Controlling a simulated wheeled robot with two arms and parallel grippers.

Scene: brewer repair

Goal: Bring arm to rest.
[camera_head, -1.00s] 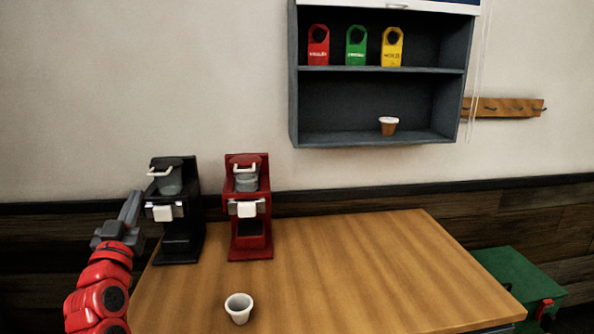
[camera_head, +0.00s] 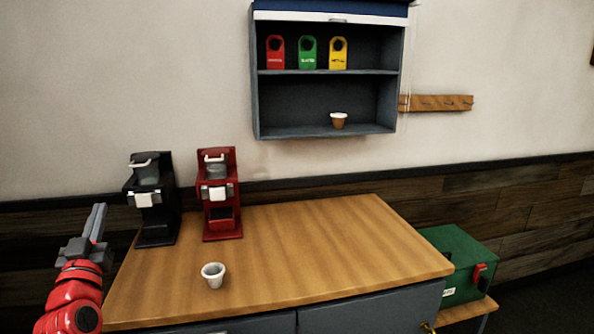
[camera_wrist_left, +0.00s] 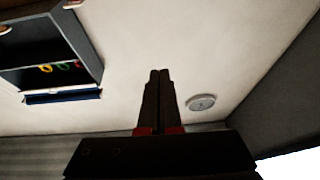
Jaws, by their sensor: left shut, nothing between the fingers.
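My left gripper (camera_head: 95,222) is raised at the left of the table, to the left of the black brewer (camera_head: 152,200), with its fingers pointing up. In the left wrist view the two fingers (camera_wrist_left: 160,75) are together with nothing between them. The black brewer and the red brewer (camera_head: 220,195) stand side by side at the back left of the table. A white cup (camera_head: 213,275) stands upright on the table in front of them, apart from my gripper. My right gripper does not show.
The wooden table (camera_head: 320,245) is clear on its right side. A wall shelf (camera_head: 325,105) holds red, green and yellow tags above and a small brown cup (camera_head: 338,120) below. A green box (camera_head: 460,262) stands right of the table. A hook rail (camera_head: 436,103) is on the wall.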

